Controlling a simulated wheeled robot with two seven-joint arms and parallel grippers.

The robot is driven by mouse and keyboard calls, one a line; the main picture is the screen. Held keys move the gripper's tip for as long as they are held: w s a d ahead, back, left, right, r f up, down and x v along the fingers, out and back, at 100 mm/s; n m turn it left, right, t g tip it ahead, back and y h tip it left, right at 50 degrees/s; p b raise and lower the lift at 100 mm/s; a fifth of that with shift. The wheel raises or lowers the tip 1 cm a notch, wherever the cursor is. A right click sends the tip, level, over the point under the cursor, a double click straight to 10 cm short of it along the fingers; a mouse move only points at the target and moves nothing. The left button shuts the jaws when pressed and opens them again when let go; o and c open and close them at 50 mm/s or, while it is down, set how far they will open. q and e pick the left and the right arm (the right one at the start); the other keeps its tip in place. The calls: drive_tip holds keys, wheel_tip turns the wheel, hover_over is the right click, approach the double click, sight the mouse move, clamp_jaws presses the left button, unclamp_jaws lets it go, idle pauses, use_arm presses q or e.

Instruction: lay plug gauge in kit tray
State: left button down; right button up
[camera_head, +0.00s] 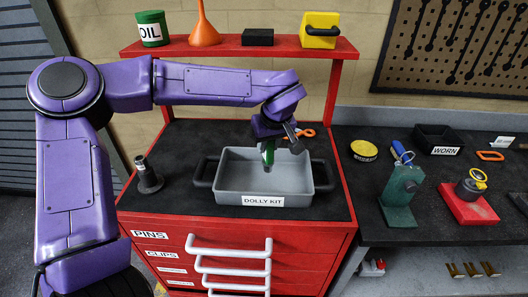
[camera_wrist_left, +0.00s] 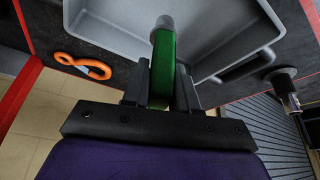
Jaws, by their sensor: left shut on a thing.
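The kit tray (camera_head: 232,183) is a grey tray with black side handles and a "DOLLY KIT" label. It sits on the black top of the red cabinet. My left gripper (camera_head: 279,143) is over the tray and shut on the plug gauge. The plug gauge (camera_head: 268,155) has a green handle and hangs down above the tray. In the left wrist view the plug gauge (camera_wrist_left: 163,65) shows a green body with a grey tip, between the fingers of my left gripper (camera_wrist_left: 162,85). The tray (camera_wrist_left: 215,30) lies beyond the tip. My right gripper is not in view.
A dark stepped stand (camera_head: 148,177) is left of the tray. An orange hook (camera_head: 305,133) lies behind it. A shelf (camera_head: 225,47) with an oil can, funnel and boxes is at the back. The right bench holds a green fixture (camera_head: 401,190), a red-based fixture (camera_head: 469,203) and a "WORN" bin (camera_head: 438,139).

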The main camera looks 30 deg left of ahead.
sight(264, 160)
use_arm(q)
drive_tip(key=shift+w+a+f, duration=0.1)
drive_tip(key=shift+a+f, duration=0.15)
drive_tip(key=shift+f, duration=0.1)
drive_tip(key=shift+a+f, duration=0.25)
drive_tip(key=shift+f, duration=0.05)
drive_tip(key=f, duration=0.1)
drive_tip(key=s+f, duration=0.1)
drive_tip(key=shift+a+f, duration=0.1)
drive_tip(key=shift+f, duration=0.25)
drive_tip(key=shift+w+f, duration=0.25)
drive_tip(key=shift+w, duration=0.1)
drive_tip(key=c, duration=0.9)
unclamp_jaws()
drive_tip(key=shift+s, duration=0.2)
drive_tip(key=v, duration=1.2)
drive_tip(key=shift+w+r+b, duration=0.1)
drive_tip(key=shift+b, duration=0.2)
